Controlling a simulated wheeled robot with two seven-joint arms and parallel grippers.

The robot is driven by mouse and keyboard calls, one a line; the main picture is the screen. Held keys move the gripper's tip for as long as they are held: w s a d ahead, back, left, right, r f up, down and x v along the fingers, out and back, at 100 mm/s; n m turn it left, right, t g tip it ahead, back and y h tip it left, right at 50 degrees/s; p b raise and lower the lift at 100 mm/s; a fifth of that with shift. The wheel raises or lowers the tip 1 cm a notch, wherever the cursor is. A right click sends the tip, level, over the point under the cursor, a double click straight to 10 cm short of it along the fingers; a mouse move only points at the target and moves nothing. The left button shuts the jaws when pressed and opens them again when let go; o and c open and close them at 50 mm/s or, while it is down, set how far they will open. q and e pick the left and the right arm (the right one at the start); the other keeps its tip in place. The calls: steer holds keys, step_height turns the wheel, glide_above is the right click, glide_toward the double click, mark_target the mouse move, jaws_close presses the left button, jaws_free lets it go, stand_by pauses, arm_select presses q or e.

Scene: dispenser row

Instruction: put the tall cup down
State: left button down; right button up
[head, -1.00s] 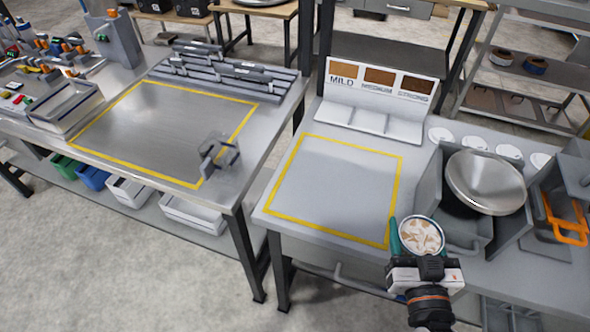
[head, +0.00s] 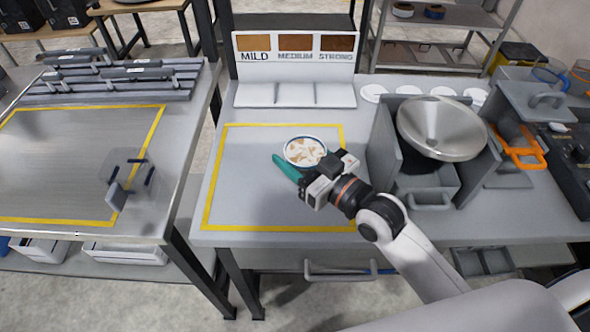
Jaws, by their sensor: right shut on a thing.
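The tall cup (head: 305,151) shows from above as a round, light rim with a brown and white patterned inside. My right gripper (head: 296,165) is shut on it, with a teal finger along its left side. The cup is over the right part of the yellow-outlined square on the right table. The gripper hides most of the cup's side and its base, so I cannot tell whether it touches the table. My left gripper is not clearly in view.
A stand marked MILD, MEDIUM, STRONG (head: 294,92) is behind the yellow square (head: 212,180). A dispenser with a metal bowl (head: 441,125) stands to the right, with white discs (head: 410,91) behind it. The square's left part is clear.

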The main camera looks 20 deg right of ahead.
steer(key=shift+f, duration=0.45)
step_height(320, 180, down, 3)
steer(key=shift+f, duration=0.1)
arm_select(q)
steer(key=shift+w+f, duration=0.1)
steer(key=shift+w, duration=0.7)
arm_select(e)
steer(key=shift+f, duration=0.15)
steer(key=shift+f, duration=0.2)
steer(key=o, duration=1.1)
arm_select(q)
steer(key=shift+s+f, duration=0.1)
steer(key=shift+s, duration=0.15)
